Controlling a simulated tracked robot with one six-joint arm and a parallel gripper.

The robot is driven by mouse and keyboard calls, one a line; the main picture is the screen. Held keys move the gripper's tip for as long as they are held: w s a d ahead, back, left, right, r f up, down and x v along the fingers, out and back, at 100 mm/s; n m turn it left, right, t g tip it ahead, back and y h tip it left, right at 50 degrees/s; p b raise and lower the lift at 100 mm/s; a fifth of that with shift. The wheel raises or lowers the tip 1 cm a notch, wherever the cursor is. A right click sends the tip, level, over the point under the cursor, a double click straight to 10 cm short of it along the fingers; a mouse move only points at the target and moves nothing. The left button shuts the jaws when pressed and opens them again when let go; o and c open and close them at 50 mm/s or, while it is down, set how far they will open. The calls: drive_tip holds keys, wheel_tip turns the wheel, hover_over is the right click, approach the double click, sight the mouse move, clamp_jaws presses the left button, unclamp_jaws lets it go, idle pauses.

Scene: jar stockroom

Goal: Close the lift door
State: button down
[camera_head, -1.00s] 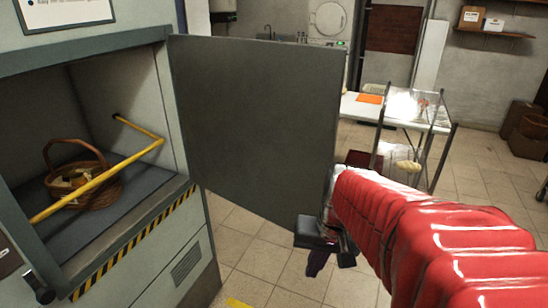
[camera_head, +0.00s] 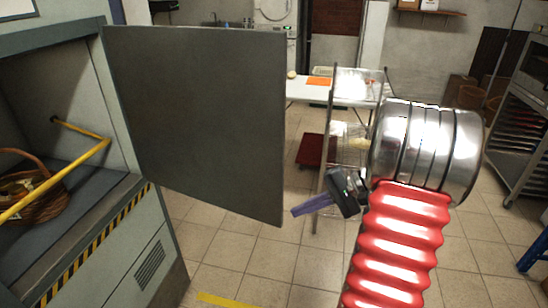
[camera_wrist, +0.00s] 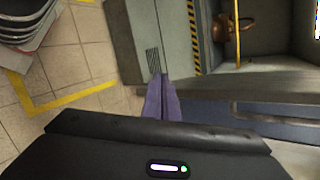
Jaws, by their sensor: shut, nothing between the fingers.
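The lift door (camera_head: 200,120) is a flat dark grey panel, standing open and swung out to the right of the lift cabinet (camera_head: 130,215). The lift opening on its left is uncovered. Inside it are a yellow bar (camera_head: 62,180) and a wicker basket (camera_head: 38,207), cut by the picture's left edge. My gripper (camera_head: 293,212) is shut and empty, its purple fingers pointing left by the door's lower right corner. Whether they touch the door cannot be told. In the wrist view the shut fingers (camera_wrist: 158,80) point towards the cabinet (camera_wrist: 150,35), with a dark edge-on panel beside them.
A wire-frame cart (camera_head: 350,140) and a white table (camera_head: 310,92) stand behind my gripper. A tall rack (camera_head: 525,125) stands at the right. Tiled floor lies open below the door, with a yellow floor line (camera_head: 220,300).

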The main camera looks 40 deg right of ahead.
drive_tip(key=w+d+r+n+t+y, duration=0.3)
drive_tip(key=d+r+t, duration=0.3)
drive_tip(key=r, duration=0.5)
drive_tip(key=shift+w+d+r+y, duration=0.2)
drive_tip(key=shift+w+d+y, duration=0.1)
drive_tip(key=shift+w, duration=0.35)
drive_tip(key=shift+a, duration=0.1)
